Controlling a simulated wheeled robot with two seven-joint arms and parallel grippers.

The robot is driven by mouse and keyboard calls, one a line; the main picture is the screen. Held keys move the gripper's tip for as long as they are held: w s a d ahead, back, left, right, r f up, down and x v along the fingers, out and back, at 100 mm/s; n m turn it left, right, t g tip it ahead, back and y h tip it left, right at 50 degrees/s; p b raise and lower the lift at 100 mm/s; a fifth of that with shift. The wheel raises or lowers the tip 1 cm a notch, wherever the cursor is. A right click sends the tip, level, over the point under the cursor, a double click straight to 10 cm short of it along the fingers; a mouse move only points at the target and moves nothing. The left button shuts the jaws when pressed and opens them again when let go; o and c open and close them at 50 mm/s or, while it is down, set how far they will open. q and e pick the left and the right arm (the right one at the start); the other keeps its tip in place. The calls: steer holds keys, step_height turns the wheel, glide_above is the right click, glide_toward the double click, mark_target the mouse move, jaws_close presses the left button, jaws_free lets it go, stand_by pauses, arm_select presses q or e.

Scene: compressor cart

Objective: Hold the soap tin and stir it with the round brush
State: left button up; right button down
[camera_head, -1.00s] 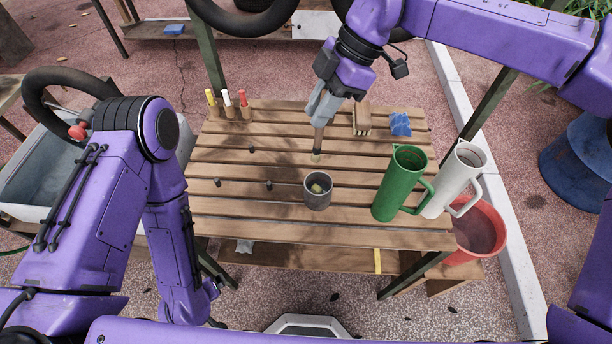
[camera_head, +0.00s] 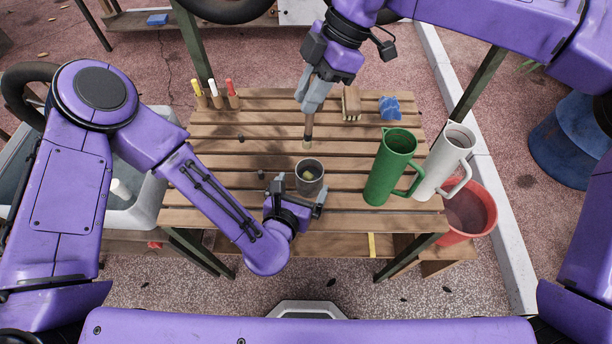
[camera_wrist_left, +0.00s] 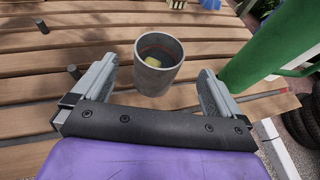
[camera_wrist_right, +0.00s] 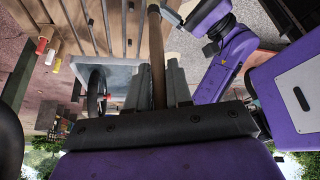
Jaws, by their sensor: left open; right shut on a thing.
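The soap tin (camera_head: 309,178) is a grey open cylinder with something yellowish inside, standing upright on the slatted table. It also shows in the left wrist view (camera_wrist_left: 158,70). My left gripper (camera_head: 298,188) is open, with its fingers on either side of the tin; in the left wrist view (camera_wrist_left: 155,85) the tin stands just ahead, between the fingers and apart from them. My right gripper (camera_head: 310,108) is shut on the round brush (camera_head: 308,130), whose wooden handle points down behind the tin. The handle also shows in the right wrist view (camera_wrist_right: 157,60). The brush tip is above the table, outside the tin.
A green jug (camera_head: 390,168) and a white jug (camera_head: 444,162) stand right of the tin. A red bucket (camera_head: 470,212) stands beyond the table's right edge.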

mark_target(313, 165)
arm_select(q)
steer(key=x, duration=0.9)
steer(key=shift+a+f, duration=0.1)
steer(key=shift+f, duration=0.05)
arm_select(e)
steer(key=shift+w, duration=0.1)
